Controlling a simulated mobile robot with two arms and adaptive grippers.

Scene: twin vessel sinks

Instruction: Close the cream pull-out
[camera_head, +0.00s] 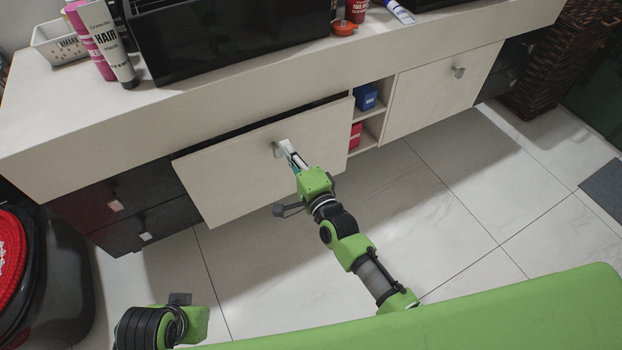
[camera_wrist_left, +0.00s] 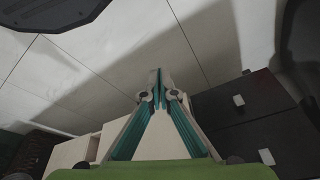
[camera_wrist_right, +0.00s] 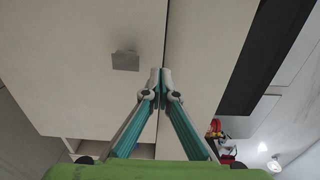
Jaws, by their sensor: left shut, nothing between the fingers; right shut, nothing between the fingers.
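The cream pull-out (camera_head: 235,170) is a wide drawer front under the counter, with a small square metal handle (camera_head: 279,150). It stands out from the cabinet, with a dark gap along its top edge. My right gripper (camera_head: 285,145) is shut and empty at the drawer front, close beside the handle. In the right wrist view the handle (camera_wrist_right: 125,61) is left of the shut fingertips (camera_wrist_right: 161,76); I cannot tell whether they touch the front. My left gripper (camera_wrist_left: 160,76) is shut and empty, away from the drawer; in the head view only its arm shows, at bottom left.
Dark drawers (camera_head: 145,190) are left of the pull-out. Open shelves with a blue box (camera_head: 366,97) and a closed cream front (camera_head: 440,90) are to its right. Bottles (camera_head: 108,45) and a black basin (camera_head: 225,40) stand on the counter. A black bin (camera_head: 55,280) stands at left.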

